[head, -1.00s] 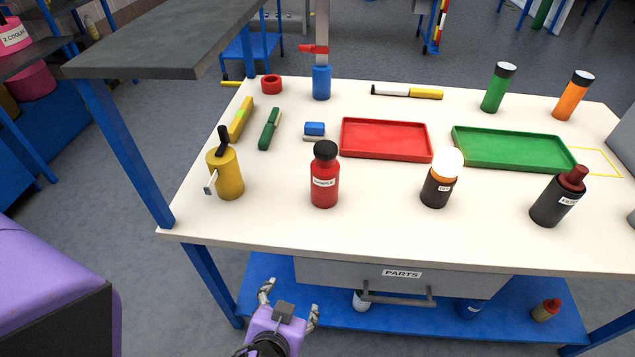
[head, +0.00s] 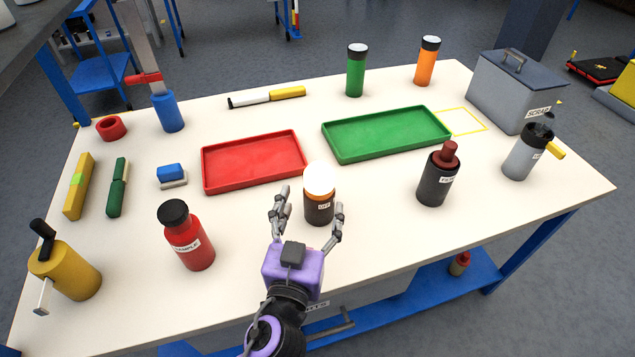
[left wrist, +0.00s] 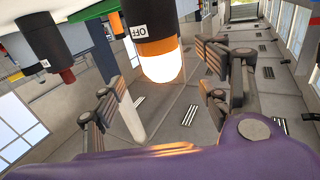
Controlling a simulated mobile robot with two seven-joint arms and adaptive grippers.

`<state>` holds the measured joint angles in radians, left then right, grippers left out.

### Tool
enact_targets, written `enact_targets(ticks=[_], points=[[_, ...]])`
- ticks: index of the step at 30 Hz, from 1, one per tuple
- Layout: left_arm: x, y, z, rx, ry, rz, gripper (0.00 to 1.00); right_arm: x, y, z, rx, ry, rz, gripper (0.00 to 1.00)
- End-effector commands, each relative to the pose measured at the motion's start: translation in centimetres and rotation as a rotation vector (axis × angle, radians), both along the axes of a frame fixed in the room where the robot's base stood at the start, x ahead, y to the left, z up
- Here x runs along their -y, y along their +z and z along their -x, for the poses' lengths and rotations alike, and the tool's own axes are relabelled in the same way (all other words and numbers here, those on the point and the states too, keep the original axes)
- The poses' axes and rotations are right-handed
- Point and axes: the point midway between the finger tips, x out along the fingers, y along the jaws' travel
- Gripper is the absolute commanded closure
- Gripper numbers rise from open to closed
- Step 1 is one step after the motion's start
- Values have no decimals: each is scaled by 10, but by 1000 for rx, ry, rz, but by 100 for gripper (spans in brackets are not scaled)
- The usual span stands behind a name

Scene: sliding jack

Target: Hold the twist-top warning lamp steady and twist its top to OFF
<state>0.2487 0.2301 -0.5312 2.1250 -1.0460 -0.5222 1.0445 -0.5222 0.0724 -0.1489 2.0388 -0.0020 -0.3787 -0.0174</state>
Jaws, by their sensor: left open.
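The warning lamp (head: 318,208) stands upright on the white table, with a black body, an orange band and a glowing white top. Its white label reads OFF. In the left wrist view the lamp (left wrist: 138,32) shows upside down, its glowing top towards my fingers. My left gripper (head: 311,199) is open at the lamp's near side, one finger on each side of it. In the left wrist view both fingers of the gripper (left wrist: 162,72) stand apart from the lamp. Contact is not visible. My right gripper is not in view.
A red bottle (head: 186,238) stands left of the lamp and a dark bottle (head: 437,178) right of it. A red tray (head: 254,183) and a green tray (head: 388,157) lie behind. A yellow can (head: 67,272) is at the front left.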

Motion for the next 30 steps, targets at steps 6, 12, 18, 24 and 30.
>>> enact_targets(ticks=[6,12,18,24,30], points=[[2,1,-11,1,0,-3,31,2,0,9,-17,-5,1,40],[8,2,-42,4,0,-3,31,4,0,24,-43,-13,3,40],[12,1,-67,1,1,-3,31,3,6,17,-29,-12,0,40],[14,-1,-76,-2,1,-1,31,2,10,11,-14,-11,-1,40],[14,-1,-76,-3,2,-1,31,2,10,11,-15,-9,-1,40]])
